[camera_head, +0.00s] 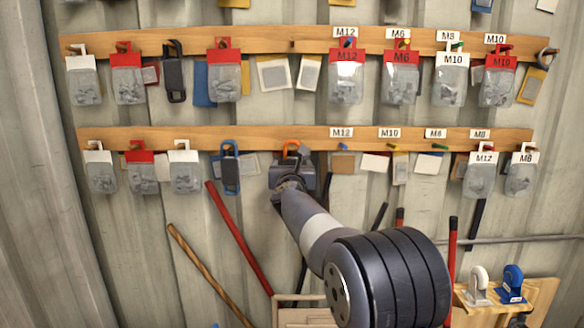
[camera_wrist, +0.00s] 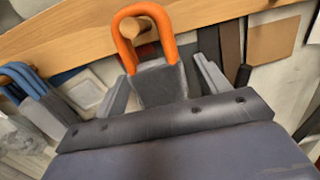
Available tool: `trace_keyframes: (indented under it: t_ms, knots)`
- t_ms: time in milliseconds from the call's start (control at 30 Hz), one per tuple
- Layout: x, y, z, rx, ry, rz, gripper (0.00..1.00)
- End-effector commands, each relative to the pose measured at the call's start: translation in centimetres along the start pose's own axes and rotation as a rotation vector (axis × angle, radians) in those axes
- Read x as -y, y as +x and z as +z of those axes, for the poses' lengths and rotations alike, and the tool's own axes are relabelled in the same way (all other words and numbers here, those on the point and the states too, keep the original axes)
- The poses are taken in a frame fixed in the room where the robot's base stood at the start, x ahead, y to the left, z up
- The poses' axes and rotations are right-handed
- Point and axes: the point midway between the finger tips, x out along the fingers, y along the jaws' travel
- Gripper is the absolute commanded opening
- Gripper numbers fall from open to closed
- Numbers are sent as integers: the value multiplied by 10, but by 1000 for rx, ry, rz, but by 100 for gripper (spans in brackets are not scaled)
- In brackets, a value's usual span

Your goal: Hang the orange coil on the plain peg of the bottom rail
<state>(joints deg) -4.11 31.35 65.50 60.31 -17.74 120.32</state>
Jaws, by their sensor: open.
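The orange coil shows as an orange loop on a dark grey body (camera_wrist: 158,84) in the wrist view. Its orange top also shows in the head view (camera_head: 303,149), at the middle of the bottom rail (camera_head: 262,138). A plain wooden peg (camera_wrist: 134,27) shows inside the loop, which appears to be around it. My gripper (camera_wrist: 166,82) is open, with one finger on each side of the dark body and a gap visible at the right. In the head view my gripper (camera_head: 290,178) is just below the rail and hides most of the coil.
A blue loop with a dark body (camera_head: 230,168) hangs just left of my gripper. Bagged cards (camera_head: 185,170) hang further left. Colored pegs under labels and more bags (camera_head: 480,178) are to the right. The top rail (camera_head: 270,45) holds many items. Rods (camera_head: 238,235) lean below.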

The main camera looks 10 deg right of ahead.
Motion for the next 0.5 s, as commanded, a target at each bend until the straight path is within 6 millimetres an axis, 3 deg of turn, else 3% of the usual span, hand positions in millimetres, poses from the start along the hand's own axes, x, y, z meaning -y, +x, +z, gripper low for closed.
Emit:
trace_keyframes:
  t_ms: [267, 500]
  knots:
    - [0, -6, -2, -1, 0, 1, 71]
    - [0, -40, -2, 1, 1, 1, 71]
